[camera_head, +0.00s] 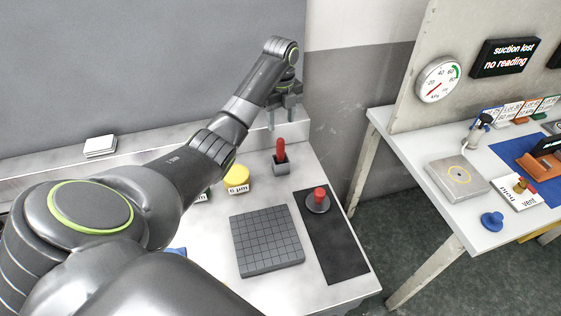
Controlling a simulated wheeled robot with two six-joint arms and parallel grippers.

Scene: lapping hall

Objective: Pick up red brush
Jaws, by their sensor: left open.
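A red brush (281,149) stands upright in a small grey holder (281,168) near the back right of the white table (208,258). Only its red handle shows; its lower end is hidden in the holder. My left gripper (285,113) is open and empty, pointing down. In the picture it is just above the brush handle, with a gap between them; how far apart they are in depth I cannot tell. My right gripper is not in view.
A grey disc with a red knob (319,195) sits on a black mat (340,255). A grooved grey plate (266,242) lies beside it. A yellow-topped jar (237,178) stands left of the holder, partly behind my arm. A second table (448,218) stands right, across a floor gap.

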